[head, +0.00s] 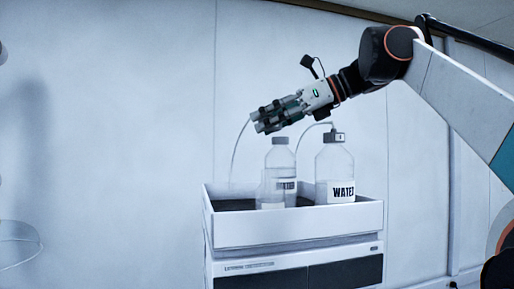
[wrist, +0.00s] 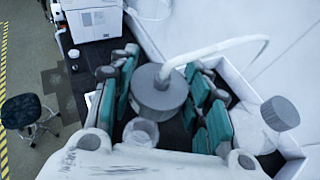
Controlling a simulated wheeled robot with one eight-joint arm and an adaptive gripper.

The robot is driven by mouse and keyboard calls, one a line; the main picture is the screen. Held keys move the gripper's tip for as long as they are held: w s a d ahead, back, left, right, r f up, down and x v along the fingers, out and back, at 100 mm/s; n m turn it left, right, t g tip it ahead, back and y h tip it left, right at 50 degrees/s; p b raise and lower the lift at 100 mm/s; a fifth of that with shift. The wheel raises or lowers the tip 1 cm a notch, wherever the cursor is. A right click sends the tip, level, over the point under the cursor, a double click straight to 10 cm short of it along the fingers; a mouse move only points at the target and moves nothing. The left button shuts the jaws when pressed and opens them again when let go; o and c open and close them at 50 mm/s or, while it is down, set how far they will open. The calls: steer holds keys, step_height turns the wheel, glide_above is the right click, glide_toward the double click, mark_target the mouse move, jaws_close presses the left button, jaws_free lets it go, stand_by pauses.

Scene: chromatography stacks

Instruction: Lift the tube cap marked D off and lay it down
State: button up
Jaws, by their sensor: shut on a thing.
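My gripper (head: 272,116) is raised above the bottles in the head view, tilted down to the left. In the wrist view its green-padded fingers (wrist: 162,92) are shut on a grey tube cap (wrist: 158,94) with a thick white tube coming out of its top. In the head view the thin tube (head: 236,148) curves from the gripper down into the tray. The held cap is clear of the bottles. No letter is readable on it. A clear open vessel (wrist: 141,132) shows below the cap in the wrist view.
A white tray (head: 290,229) on an instrument stack holds a grey-capped bottle (head: 280,156) and a WATER bottle (head: 334,163) with a tube in its dark cap. Another grey cap (wrist: 281,113) shows at right. A stool (wrist: 25,112) stands on the floor.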

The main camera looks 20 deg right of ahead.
step_height(320, 180, up, 9)
steer(key=p, duration=0.3)
steer(key=shift+f, duration=0.15)
steer(key=shift+r+p, duration=0.2)
steer(key=shift+p, duration=0.1)
steer(key=shift+r+p, duration=0.4)
steer(key=shift+p, duration=0.1)
step_height(320, 180, up, 4)
steer(key=p, duration=0.4)
steer(key=shift+f, duration=0.15)
steer(key=shift+f, duration=0.1)
stand_by(0.6)
